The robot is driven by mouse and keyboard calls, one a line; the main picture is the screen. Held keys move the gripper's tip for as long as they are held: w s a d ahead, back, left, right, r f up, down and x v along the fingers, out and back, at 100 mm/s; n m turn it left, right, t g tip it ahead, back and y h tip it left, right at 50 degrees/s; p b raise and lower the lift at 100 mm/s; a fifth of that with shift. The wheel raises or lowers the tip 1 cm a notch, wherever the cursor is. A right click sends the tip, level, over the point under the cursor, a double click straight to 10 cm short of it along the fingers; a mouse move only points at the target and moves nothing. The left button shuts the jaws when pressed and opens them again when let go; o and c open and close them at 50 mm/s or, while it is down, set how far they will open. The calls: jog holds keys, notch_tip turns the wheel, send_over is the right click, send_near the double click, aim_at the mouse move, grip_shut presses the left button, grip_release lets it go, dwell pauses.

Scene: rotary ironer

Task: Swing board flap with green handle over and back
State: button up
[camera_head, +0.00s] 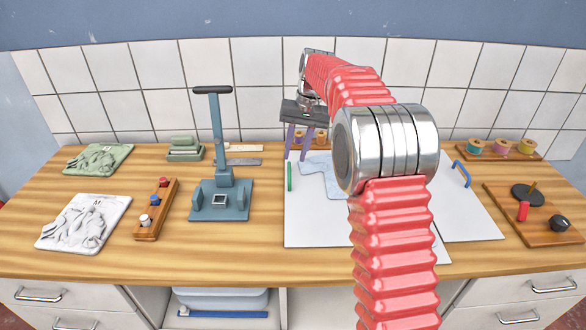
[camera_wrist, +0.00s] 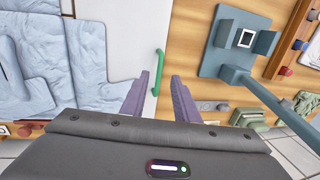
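The green handle (camera_head: 290,177) stands along the left edge of the white board flap (camera_head: 308,228). It also shows in the wrist view as a green bar (camera_wrist: 159,70), near the flap's edge (camera_wrist: 125,35). My gripper (camera_head: 295,158) has two purple fingers and reaches down over the far left part of the flap. In the wrist view my gripper (camera_wrist: 161,75) is open, and the green handle appears between its fingertips. I cannot tell how far below the tips it is. A light blue cloth (camera_head: 315,170) lies on the board, partly hidden by my arm.
A blue handle (camera_head: 461,174) is on the right white panel (camera_head: 470,215). A blue-grey press with an upright lever (camera_head: 220,200) stands left of the flap. A spool rack (camera_head: 498,153) and a wooden control board (camera_head: 548,230) are at right. Bare wood lies along the front.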

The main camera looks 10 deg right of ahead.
aim_at(290, 174)
jog(key=f, duration=0.4)
jog(key=a+f, duration=0.1)
jog(key=f, duration=0.1)
jog(key=shift+w+a+f, duration=0.1)
jog(key=shift+f, duration=0.2)
grip_shut()
dwell(0.4)
jog(key=shift+d, duration=0.2)
jog(key=shift+a+r, duration=0.1)
jog(key=shift+a, duration=0.05)
